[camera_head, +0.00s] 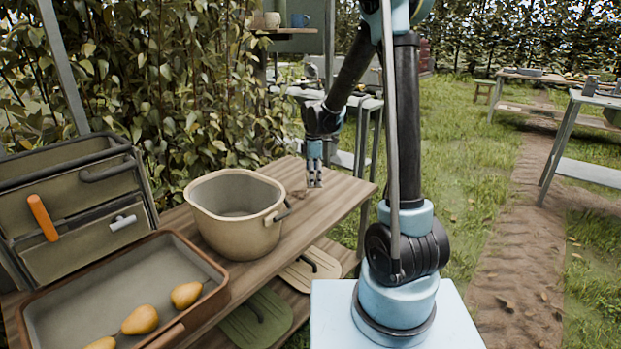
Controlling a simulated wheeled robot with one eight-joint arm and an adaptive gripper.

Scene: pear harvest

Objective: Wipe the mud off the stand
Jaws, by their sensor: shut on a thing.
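The wooden stand (335,201) runs from the lower left to the middle of the head view, with slatted boards below its top. My gripper (314,184) points down over the right part of the stand's top, to the right of the beige pot. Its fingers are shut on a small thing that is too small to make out. A faint darker patch shows on the wood beside the fingertips; I cannot tell whether it is mud. I cannot tell whether the fingertips touch the wood.
A beige pot (237,236) stands on the stand, left of my gripper. A brown-rimmed tray (217,297) with several yellow pears (141,320) is at the lower left. Behind it, a tool holder (80,208) carries an orange-handled tool (43,218). The stand's right end is clear.

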